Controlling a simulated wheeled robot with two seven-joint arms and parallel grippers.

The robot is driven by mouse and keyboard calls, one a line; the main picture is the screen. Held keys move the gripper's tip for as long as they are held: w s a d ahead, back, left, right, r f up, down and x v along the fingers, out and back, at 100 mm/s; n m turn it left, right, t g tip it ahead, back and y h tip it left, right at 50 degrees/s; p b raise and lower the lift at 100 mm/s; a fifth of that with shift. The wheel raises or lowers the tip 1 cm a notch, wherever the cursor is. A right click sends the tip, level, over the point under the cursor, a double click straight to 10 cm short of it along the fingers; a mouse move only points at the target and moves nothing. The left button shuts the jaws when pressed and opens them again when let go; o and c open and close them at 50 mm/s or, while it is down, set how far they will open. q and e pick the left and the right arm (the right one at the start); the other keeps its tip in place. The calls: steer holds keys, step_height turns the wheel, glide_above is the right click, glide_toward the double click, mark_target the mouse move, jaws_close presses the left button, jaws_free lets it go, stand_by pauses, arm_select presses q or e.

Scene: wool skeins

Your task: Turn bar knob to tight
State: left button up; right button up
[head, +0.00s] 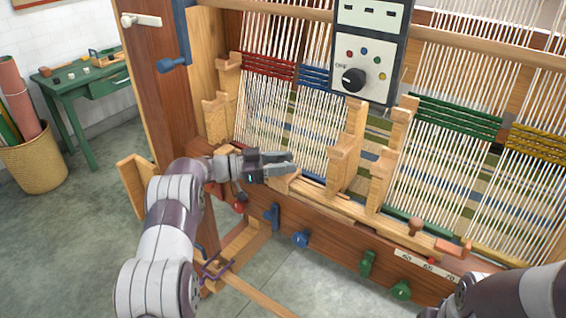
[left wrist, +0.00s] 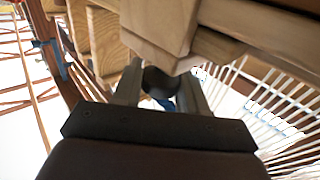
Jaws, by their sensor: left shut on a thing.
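My left gripper (head: 288,164) is at the front of the wooden loom, beside the light wooden posts on its front beam. In the left wrist view its two fingers (left wrist: 160,90) are closed around a dark, rounded piece, which I take for the bar knob (left wrist: 160,82). Most of this knob is hidden by the fingers, and no tight mark is readable. A light wooden block (left wrist: 160,25) is just beyond the fingertips. In the head view the fingers cover the held piece. My right arm enters at the lower right, and its gripper is out of view.
A control box (head: 367,50) with a black dial hangs above. Wooden posts (head: 345,152) stand right of the gripper. White warp threads (head: 440,165) lie behind. Blue (head: 300,239) and green knobs (head: 367,263) stick out from the lower beam. A green table (head: 90,85) stands far left.

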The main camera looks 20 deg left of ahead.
arm_select(q)
steer(key=shift+w+r, duration=0.1)
steer(key=shift+r, duration=0.4)
steer(key=o, duration=0.8)
steer(key=shift+o, duration=0.8)
steer(key=shift+f, duration=0.2)
steer(key=v, duration=1.2)
steer(key=shift+a+b, duration=0.3)
